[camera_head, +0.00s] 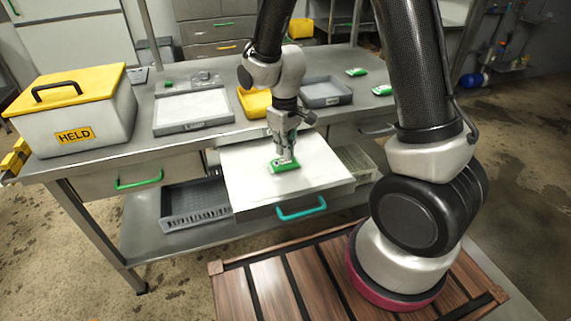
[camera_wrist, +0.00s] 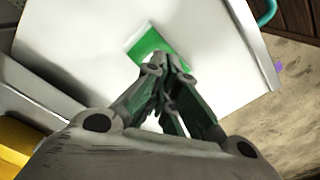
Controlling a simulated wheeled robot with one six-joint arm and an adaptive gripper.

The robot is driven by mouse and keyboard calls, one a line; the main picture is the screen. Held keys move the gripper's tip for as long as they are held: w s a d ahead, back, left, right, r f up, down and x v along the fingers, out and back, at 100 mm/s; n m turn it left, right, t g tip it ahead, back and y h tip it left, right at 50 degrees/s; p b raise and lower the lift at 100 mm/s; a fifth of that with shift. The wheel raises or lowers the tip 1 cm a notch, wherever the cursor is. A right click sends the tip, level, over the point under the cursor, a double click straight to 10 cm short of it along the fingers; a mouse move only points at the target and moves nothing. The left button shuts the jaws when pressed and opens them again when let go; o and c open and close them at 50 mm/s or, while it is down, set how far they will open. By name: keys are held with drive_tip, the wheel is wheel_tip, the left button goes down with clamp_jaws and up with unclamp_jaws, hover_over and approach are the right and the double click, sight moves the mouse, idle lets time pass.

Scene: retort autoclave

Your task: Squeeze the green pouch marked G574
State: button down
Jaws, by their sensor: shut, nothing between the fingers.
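A green pouch with a white label (camera_head: 285,166) lies flat on the white surface of a pulled-out drawer (camera_head: 247,197). Its marking is too small to read. My gripper (camera_head: 285,157) points down right at the pouch, with its fingers shut and nothing between them. In the wrist view the shut fingertips (camera_wrist: 164,62) stand over the green pouch (camera_wrist: 150,43) and hide part of it. I cannot tell whether they touch it.
Other green pouches lie at the right of the steel bench (camera_head: 356,72). A white box with a yellow lid (camera_head: 75,130), marked HELD, stands at the left. A grey-rimmed tray (camera_head: 192,108), a yellow tray (camera_head: 254,102) and a grey tray (camera_head: 325,92) sit on the bench behind the drawer.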

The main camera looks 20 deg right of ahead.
sight(285, 161)
drive_tip(key=shift+f, duration=1.05)
idle(0.4)
drive_tip(key=shift+s+f, duration=0.1)
idle(1.1)
wheel_tip(285, 161, up, 8)
idle(0.9)
idle(0.3)
drive_tip(key=s+d+r+m+t, duration=0.2)
drive_tip(key=s+d+r+m, duration=0.1)
drive_tip(key=s+d+r, duration=0.4)
drive_tip(key=s+d+r+m+t, duration=0.2)
drive_tip(key=s+d+r+m, duration=0.1)
drive_tip(key=s+d+r, duration=0.5)
drive_tip(key=s+r, duration=0.3)
drive_tip(key=r, duration=0.1)
drive_tip(key=shift+s, duration=0.4)
